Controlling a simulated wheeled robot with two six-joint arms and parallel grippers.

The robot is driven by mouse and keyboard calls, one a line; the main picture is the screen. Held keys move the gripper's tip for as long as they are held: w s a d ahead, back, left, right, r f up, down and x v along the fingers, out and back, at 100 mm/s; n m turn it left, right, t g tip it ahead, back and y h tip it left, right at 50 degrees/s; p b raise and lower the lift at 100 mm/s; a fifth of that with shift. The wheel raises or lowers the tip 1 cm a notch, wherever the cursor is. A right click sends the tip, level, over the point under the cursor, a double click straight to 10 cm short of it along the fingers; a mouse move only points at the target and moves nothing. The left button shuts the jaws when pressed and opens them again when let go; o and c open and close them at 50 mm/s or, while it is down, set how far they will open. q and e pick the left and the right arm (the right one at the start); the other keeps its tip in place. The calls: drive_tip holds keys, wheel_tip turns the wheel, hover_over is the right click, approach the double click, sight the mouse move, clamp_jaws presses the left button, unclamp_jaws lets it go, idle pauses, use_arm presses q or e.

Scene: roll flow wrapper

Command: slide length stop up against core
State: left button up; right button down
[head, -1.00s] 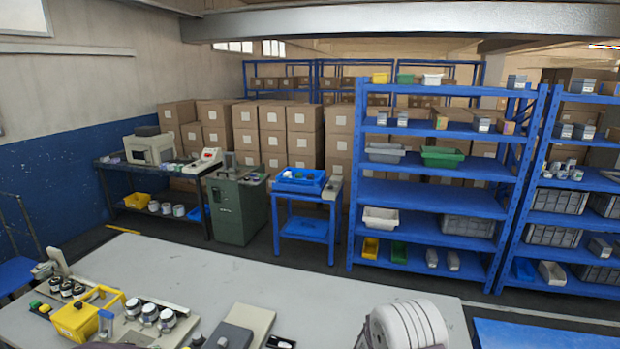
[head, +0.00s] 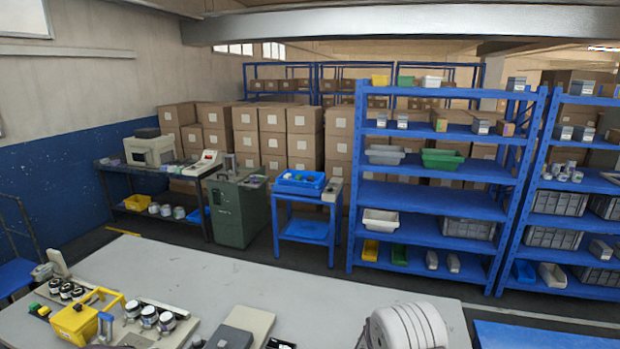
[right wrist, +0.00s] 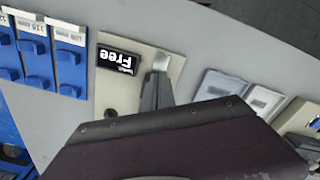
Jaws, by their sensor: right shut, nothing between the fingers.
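In the right wrist view my right gripper (right wrist: 155,88) is shut and empty. Its dark fingers are over a beige plate (right wrist: 125,85). The plate carries a black display (right wrist: 117,62) reading "Free", left of the fingertips. A small pale metal piece (right wrist: 162,60) shows just past the fingertips; I cannot tell whether they touch it or whether it is the length stop. I cannot make out the core in either view; the dark gripper body hides much of the lower wrist view. My left gripper is not in view.
In the right wrist view, blue labelled holders (right wrist: 70,60) are at the left and pale blocks (right wrist: 265,100) at the right. In the head view, a yellow box (head: 75,321) and several jars (head: 149,317) stand on the grey table (head: 190,275). The table's middle is clear.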

drive_tip(key=shift+f+b, duration=0.95)
drive_tip(key=shift+f, duration=0.3)
drive_tip(key=shift+w+d+b, duration=0.15)
drive_tip(key=shift+w+d, duration=0.05)
drive_tip(key=shift+w, duration=0.4)
drive_tip(key=shift+w+d+b, duration=0.15)
drive_tip(key=shift+w, duration=0.4)
drive_tip(key=shift+w+r, duration=0.1)
idle(0.3)
drive_tip(key=shift+s+a, duration=0.1)
drive_tip(key=shift+s, duration=0.1)
idle(0.7)
